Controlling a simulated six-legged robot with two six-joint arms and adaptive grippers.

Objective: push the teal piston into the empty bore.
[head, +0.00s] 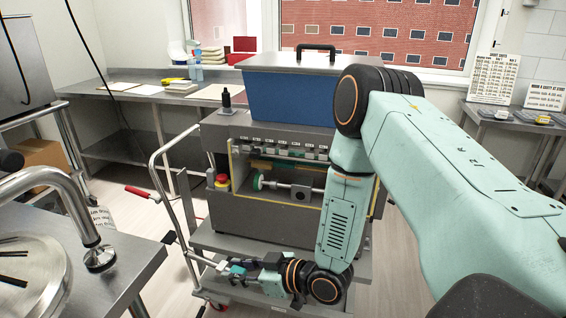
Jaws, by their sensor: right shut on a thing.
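The depositor (222,135) is a dark grey machine with a blue hopper on top and an open front. Inside it runs a row of pale fittings (290,149). Which bore there is empty is too small to tell. My right gripper (236,269) is low in front of the machine, below its opening, pointing left. It is shut on a small teal piece, which looks like the teal piston (239,269). The fingers hide part of it. The piece is well apart from the bores. My left gripper is not in view.
The depositor stands on a cart with a red-gripped lever (138,192) and a push handle (153,170) at left. A shaft with a green disc (258,181) crosses the opening. A steel table (125,268) with a bent pipe is at near left.

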